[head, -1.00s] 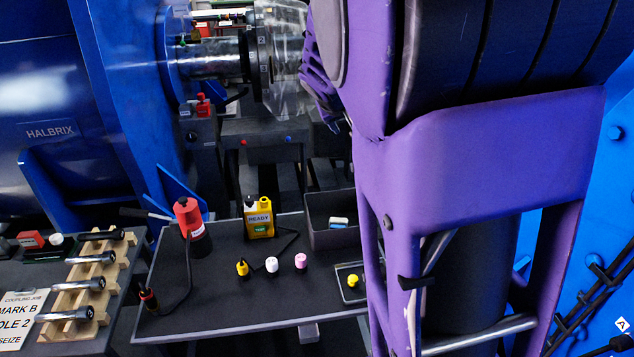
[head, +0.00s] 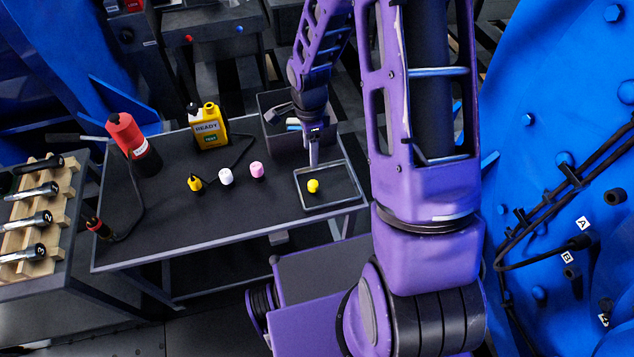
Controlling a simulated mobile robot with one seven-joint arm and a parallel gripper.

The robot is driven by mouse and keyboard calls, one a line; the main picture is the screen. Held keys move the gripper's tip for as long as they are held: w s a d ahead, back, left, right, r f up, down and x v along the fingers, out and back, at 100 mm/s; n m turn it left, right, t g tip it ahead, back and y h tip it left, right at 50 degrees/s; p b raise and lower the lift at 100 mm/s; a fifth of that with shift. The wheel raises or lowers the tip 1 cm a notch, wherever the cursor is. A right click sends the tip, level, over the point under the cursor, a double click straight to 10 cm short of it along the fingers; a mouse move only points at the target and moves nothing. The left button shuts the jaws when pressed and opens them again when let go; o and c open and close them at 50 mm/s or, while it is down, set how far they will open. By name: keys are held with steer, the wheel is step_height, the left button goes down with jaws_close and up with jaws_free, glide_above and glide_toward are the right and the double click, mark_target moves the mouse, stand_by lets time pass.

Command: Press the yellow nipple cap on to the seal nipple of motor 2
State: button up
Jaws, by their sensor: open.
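A small yellow cap (head: 313,186) stands in a shallow grey tray (head: 340,201) at the right end of the dark table. My gripper (head: 314,162) points down just above and behind this cap, over the tray. Its fingers are thin here and the gap between them hardly shows; it is open, and nothing shows in it. A second yellow piece with a dark part (head: 195,183) stands on the table to the left, beside a white cap (head: 226,176) and a pink cap (head: 257,170). I cannot make out which part is the seal nipple of motor 2.
A dark open bin (head: 272,135) stands behind the tray. A blue machine face (head: 550,115) with black stubs, cables and letter labels is at the right. The table's front middle is clear.

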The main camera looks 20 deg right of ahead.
steer(key=b, duration=0.1)
glide_above(313, 183)
steer(key=f, duration=0.8)
steer(key=shift+s+a+f, duration=0.1)
steer(key=shift+a+f, duration=0.15)
steer(key=shift+f, duration=0.15)
steer(key=shift+d+f+b, duration=0.2)
steer(key=shift+f+b, duration=0.25)
steer(key=shift+f, duration=2.65)
jaws_close()
